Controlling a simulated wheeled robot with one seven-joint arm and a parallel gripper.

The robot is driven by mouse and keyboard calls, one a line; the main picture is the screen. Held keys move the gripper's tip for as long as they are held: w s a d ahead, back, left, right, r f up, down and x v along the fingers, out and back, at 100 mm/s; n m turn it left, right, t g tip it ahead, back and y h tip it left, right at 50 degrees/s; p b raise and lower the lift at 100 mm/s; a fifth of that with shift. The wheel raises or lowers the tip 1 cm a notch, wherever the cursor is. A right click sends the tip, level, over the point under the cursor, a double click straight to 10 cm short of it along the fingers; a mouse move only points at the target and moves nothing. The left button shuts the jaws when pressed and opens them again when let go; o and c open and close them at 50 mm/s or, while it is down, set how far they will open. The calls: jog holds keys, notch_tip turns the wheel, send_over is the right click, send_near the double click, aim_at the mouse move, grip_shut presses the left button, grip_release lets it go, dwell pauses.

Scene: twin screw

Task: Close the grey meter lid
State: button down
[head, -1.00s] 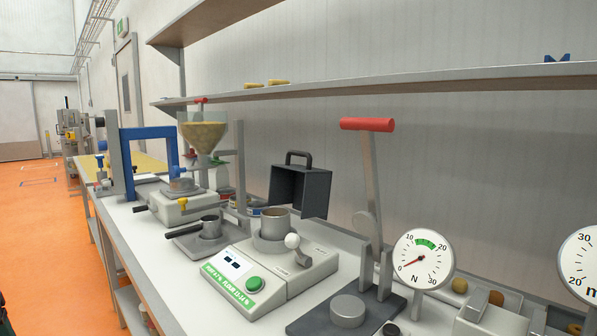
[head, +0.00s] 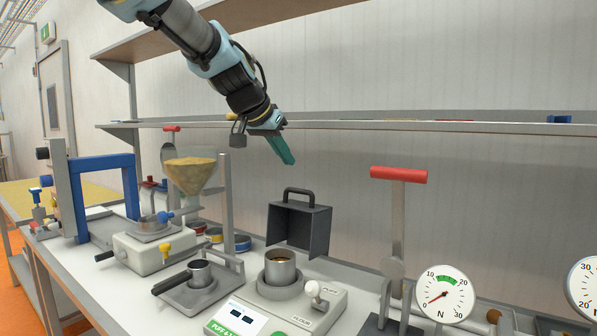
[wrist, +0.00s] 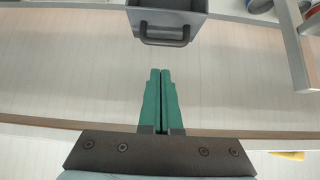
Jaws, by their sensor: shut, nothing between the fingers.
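The grey meter lid (head: 299,224) is a dark grey box with a black handle (head: 298,192) on top. It stands swung up and open, above and behind the meter's metal cup (head: 280,268). The meter body (head: 290,305) is pale, with a green label and a white ball knob (head: 313,288). My gripper (head: 288,160) has green fingers, pressed together and empty. It is in the air above the lid, apart from it. In the wrist view, the closed fingers (wrist: 160,72) point toward the lid (wrist: 167,8) and its handle (wrist: 165,38), with a gap between.
A shelf (head: 440,126) runs along the wall behind my gripper. A lever press with a red handle (head: 398,174) stands right of the lid, and a dial gauge (head: 445,293) beside it. A funnel (head: 190,174) and a blue frame (head: 128,185) stand to the left.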

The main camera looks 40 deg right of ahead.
aim_at(300, 190)
jog(key=p+x, duration=0.3)
jog(key=x, duration=0.6)
jog(key=shift+d+f, duration=0.2)
jog(key=shift+f, duration=0.15)
jog(key=shift+a+f+b, duration=0.1)
jog(key=shift+b, duration=0.25)
jog(key=shift+a+f+b, duration=0.15)
jog(key=shift+a+b, duration=0.1)
jog(key=shift+b, duration=0.65)
jog(key=shift+a+r+h+b, duration=0.15)
jog(key=shift+r+h+b, duration=0.05)
jog(key=shift+h+b, duration=0.1)
